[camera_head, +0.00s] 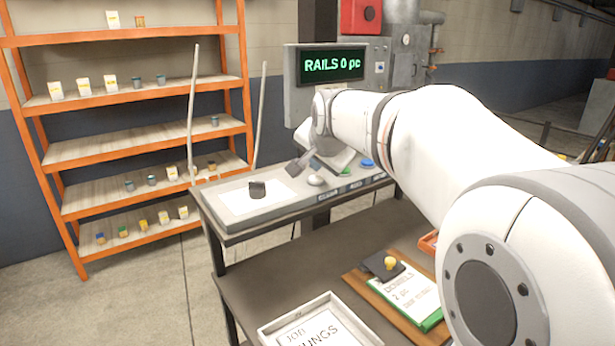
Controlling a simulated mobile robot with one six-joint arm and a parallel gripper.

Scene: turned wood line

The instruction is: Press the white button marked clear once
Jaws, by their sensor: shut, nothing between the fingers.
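The white button (316,180) is a round dome on the grey sloped console (262,219), above a small label that seems to read clear. It is the leftmost of three buttons, with a green one (345,171) and a blue one (367,163) to its right. My gripper (293,168) is shut and empty, its dark fingers just left of and above the white button in the picture. I see a gap between them in the picture, but cannot tell the height. A display (333,64) above the console reads "RAILS 0 pc".
A dark block (257,189) sits on a white sheet at the console's left. On the dark table (262,284) in front are a white tray (270,330) and a green-edged card on a wooden board (368,287). Orange shelves (130,88) stand at the back left.

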